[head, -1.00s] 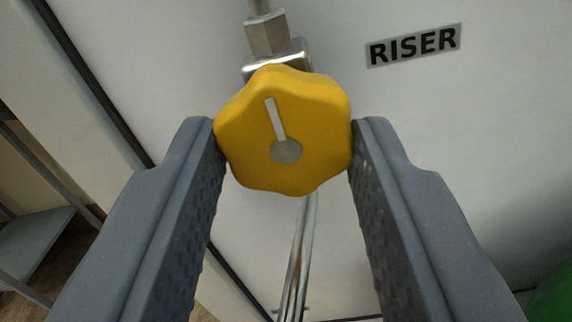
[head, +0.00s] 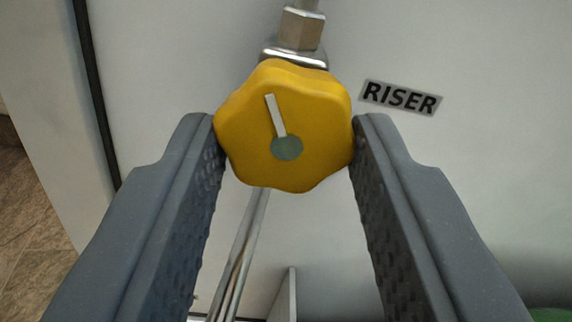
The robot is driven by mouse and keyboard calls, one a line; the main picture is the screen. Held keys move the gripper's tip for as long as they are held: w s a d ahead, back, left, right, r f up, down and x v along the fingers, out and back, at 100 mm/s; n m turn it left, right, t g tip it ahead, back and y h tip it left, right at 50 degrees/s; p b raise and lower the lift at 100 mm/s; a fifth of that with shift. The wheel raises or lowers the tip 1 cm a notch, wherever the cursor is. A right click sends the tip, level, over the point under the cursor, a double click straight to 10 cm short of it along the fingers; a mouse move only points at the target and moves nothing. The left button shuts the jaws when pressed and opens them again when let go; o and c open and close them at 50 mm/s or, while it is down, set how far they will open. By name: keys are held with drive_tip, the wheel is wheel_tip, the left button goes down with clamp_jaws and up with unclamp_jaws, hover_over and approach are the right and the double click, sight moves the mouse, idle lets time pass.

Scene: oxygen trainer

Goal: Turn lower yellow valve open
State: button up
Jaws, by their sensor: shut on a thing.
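The yellow valve knob (head: 318,120) is a lobed handwheel with a grey centre disc and a white pointer line. The pointer runs up and slightly left in the picture. My gripper (head: 285,130) is shut on the knob, with one dark ridged finger touching its left side and one its right side. The metal valve body behind the knob is mostly hidden; a hex fitting (head: 300,30) shows above it.
A white panel lies behind the valve, with a RISER label (head: 401,97) to the right. A metal pipe (head: 240,255) runs down from behind the knob. A dark vertical edge (head: 95,100) and a tiled floor (head: 30,210) are at left. Something green shows at bottom right.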

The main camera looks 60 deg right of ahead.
drive_tip(key=shift+a+f+n, duration=0.1)
drive_tip(key=shift+n, duration=1.1)
drive_tip(key=shift+p, duration=0.3)
drive_tip(key=o, duration=1)
drive_tip(key=p+v, duration=0.5)
drive_tip(key=v, duration=0.8)
drive_tip(key=shift+s+a, duration=0.25)
